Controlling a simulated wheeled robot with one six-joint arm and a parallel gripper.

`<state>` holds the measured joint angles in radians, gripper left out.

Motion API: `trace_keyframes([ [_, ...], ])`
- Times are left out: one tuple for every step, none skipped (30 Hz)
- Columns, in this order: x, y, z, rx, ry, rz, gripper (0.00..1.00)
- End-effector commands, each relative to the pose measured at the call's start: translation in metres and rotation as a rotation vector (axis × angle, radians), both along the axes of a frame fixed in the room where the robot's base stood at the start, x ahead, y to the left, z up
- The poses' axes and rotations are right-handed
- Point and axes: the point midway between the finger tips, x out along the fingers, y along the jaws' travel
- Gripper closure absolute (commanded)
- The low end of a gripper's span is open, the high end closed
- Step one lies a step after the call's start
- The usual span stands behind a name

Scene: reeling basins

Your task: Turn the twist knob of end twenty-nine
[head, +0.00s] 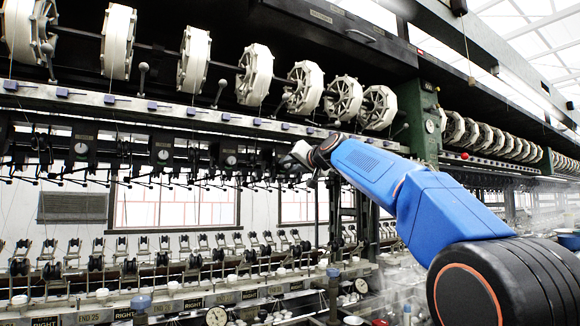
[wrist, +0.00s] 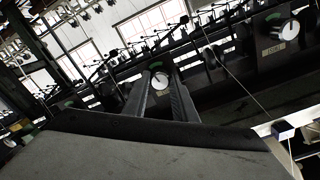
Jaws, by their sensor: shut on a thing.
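In the wrist view a round white-faced twist knob (wrist: 159,81) with a dark pointer mark sits between the tips of my two dark fingers. My gripper (wrist: 162,77) is shut on this knob. In the head view my gripper (head: 298,158) reaches the row of knob boxes under the upper rail, and the knob it holds is hidden there. I cannot read any number that names this knob as end twenty-nine.
Similar knobs (head: 163,155) stand to the left along the row, and another knob (wrist: 289,30) is at the right in the wrist view. Thin black arms and fine threads hang close around. White reels (head: 305,87) are above; small bobbins (head: 95,263) are below.

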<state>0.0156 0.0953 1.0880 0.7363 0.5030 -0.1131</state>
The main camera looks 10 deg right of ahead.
Motion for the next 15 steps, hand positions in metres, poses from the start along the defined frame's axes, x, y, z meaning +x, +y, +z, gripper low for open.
trace_keyframes([
  [0.0002, 0.0000, -0.0011, 0.031, 0.012, 0.000, 0.97],
  [0.0002, 0.0000, -0.0011, 0.051, 0.019, 0.000, 0.97],
  [0.0002, 0.0000, -0.0011, 0.076, 0.027, 0.000, 0.97],
  [0.0002, 0.0000, -0.0011, 0.095, 0.033, 0.000, 0.97],
  [0.0002, 0.0000, -0.0011, 0.112, 0.039, 0.000, 0.97],
  [0.0002, 0.0001, -0.0012, 0.133, 0.046, 0.000, 0.97],
  [0.0002, 0.0001, -0.0010, 0.150, 0.051, 0.000, 0.97],
  [0.0003, 0.0001, -0.0012, 0.163, 0.055, 0.000, 0.97],
  [0.0003, 0.0001, -0.0012, 0.180, 0.061, 0.000, 0.97],
  [0.0003, 0.0001, -0.0012, 0.190, 0.064, 0.000, 0.97],
  [0.0003, 0.0001, -0.0012, 0.202, 0.068, 0.000, 0.97],
  [0.0003, 0.0001, -0.0012, 0.213, 0.072, 0.000, 0.97],
  [0.0003, 0.0001, -0.0012, 0.221, 0.074, 0.000, 0.97],
  [0.0003, 0.0001, -0.0012, 0.229, 0.077, 0.000, 0.97],
  [0.0003, 0.0002, -0.0013, 0.237, 0.080, 0.001, 0.97],
])
